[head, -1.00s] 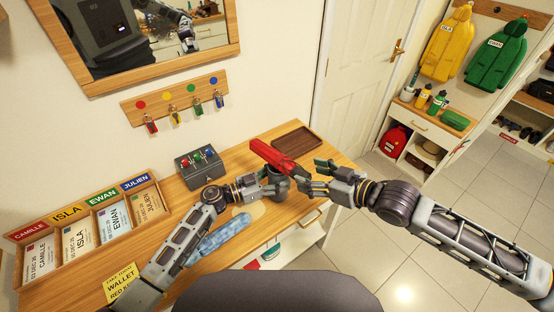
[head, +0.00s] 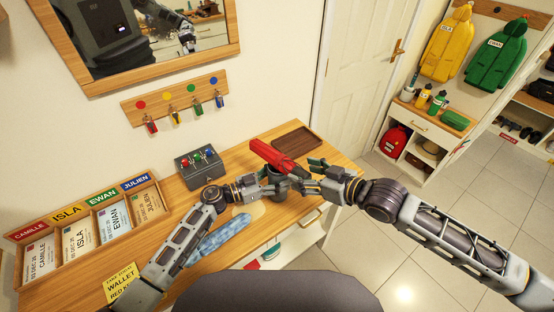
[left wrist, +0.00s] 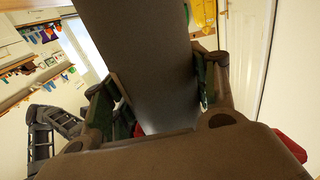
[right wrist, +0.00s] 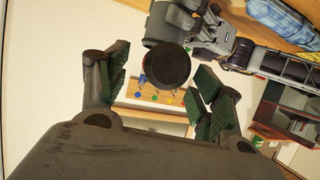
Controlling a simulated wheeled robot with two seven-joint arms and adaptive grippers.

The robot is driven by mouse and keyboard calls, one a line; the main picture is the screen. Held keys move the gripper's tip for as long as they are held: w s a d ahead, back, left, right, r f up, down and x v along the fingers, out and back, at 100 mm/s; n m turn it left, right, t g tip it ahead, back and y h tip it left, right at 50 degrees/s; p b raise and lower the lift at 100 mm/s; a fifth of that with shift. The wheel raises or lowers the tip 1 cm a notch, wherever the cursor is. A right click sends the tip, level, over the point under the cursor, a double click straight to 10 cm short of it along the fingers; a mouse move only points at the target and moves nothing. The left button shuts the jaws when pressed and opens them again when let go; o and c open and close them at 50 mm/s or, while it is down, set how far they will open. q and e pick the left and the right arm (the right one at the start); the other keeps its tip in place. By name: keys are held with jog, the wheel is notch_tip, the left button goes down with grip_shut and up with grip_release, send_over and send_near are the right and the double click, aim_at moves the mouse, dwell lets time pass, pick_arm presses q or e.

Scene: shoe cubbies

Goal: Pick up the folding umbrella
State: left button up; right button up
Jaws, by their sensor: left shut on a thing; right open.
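A dark grey cylinder (left wrist: 160,50), which I take to be the folding umbrella, is between the fingers of my left gripper (head: 272,182), which is shut on it above the desk. Its round dark end (right wrist: 172,66) faces the camera in the right wrist view. A red elongated thing (head: 272,154) shows just above it in the head view; I cannot tell whether they are joined. My right gripper (head: 306,174) is open and empty, close to the right of the cylinder. The palms hide part of the held thing in the wrist views.
On the wooden desk (head: 180,270) are a long blue patterned thing (head: 222,236), a dark grey box (head: 200,170), a brown tray (head: 297,141) and a name-labelled letter rack (head: 95,228). Key hooks (head: 175,100) and a mirror are on the wall. Open floor lies at right.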

aim_at(295, 171)
jog(key=shift+x, duration=1)
jog(key=shift+f+x, duration=0.2)
jog(key=shift+x, duration=0.9)
jog(key=shift+s, duration=0.1)
jog(key=c, duration=1.3)
jog(key=shift+c, duration=0.2)
jog(key=shift+r, duration=0.15)
jog(key=shift+r, duration=4.9)
jog(key=shift+r, duration=0.1)
